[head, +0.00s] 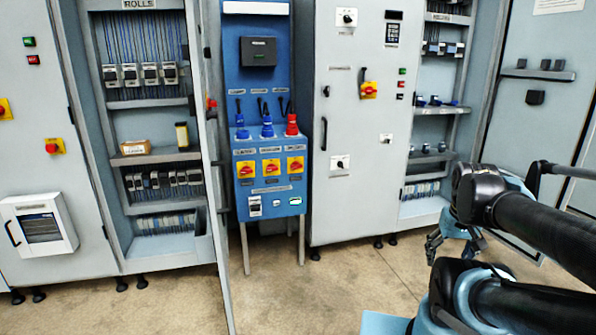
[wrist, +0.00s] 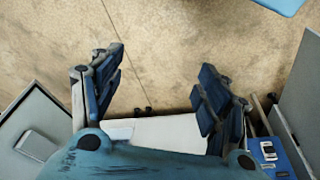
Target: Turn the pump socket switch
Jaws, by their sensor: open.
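A blue socket panel (head: 262,80) stands in the middle of the head view. It carries three red-and-yellow rotary switches: a left one (head: 246,169), a middle one (head: 271,167) and a right one (head: 295,165). Their labels are too small to read, so I cannot tell which is the pump socket switch. Blue and red plugs (head: 291,126) sit in the sockets above them. My gripper (head: 452,250) hangs to the right of the panel, well apart from it and lower than the switches. In the wrist view my gripper (wrist: 160,82) is open and empty, over bare floor.
A grey cabinet (head: 345,210) with its own red-and-yellow switch (head: 369,90) stands between the panel and my gripper. An open cabinet door (head: 216,200) juts out at the panel's left. The floor (head: 330,285) in front is clear.

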